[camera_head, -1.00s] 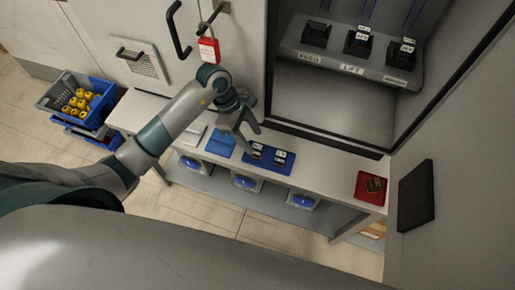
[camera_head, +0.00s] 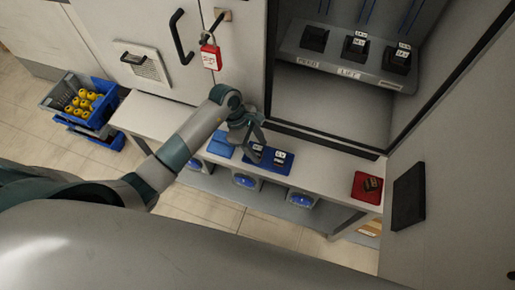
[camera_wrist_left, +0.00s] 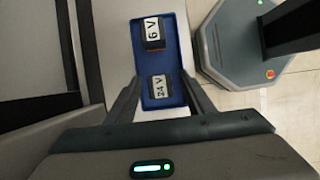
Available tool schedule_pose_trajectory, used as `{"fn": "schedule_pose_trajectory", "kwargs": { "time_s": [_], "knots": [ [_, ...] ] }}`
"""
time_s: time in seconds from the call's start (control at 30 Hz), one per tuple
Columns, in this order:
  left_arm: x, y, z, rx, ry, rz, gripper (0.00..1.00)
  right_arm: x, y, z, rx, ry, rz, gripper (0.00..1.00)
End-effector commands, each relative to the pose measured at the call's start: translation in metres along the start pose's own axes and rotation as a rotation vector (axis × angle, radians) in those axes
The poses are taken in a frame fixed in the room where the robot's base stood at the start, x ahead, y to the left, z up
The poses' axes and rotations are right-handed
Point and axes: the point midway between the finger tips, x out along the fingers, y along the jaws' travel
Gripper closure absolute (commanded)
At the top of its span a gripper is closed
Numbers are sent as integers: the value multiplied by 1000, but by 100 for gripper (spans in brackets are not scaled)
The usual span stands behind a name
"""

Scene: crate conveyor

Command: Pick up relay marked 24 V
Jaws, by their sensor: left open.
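The relay marked 24 V (camera_wrist_left: 158,88) is a small dark block with a white label, on a blue tray (camera_wrist_left: 176,62). A relay marked 6 V (camera_wrist_left: 152,32) stands farther along the same tray. In the head view the tray (camera_head: 268,171) lies on the bench, with the 6 V relay (camera_head: 280,157) to the right. My left gripper (camera_head: 257,146) is over the tray's left part and partly hides the left relay. In the left wrist view its open fingers (camera_wrist_left: 160,88) stand either side of the 24 V relay, not closed on it. My right gripper is not in view.
A red tray (camera_head: 360,195) with a dark part lies at the bench's right end. A cabinet shelf (camera_head: 345,70) behind holds several dark blocks. A red padlock (camera_head: 210,60) hangs on the cabinet door. A crate of yellow parts (camera_head: 110,100) stands at left.

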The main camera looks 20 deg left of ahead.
Motion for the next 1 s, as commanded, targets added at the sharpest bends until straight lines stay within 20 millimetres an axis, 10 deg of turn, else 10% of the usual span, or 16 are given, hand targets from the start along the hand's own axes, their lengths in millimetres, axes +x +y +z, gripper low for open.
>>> {"fn": "schedule_pose_trajectory", "kwargs": {
  "time_s": [0.47,0.67,1.0],
  "knots": [
    [2,0,-1,0,1,0,52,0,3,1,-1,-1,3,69],
    [2,0,-1,0,1,0,95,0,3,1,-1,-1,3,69],
    [1,0,0,0,1,0,96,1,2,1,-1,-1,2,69]
  ]
}}
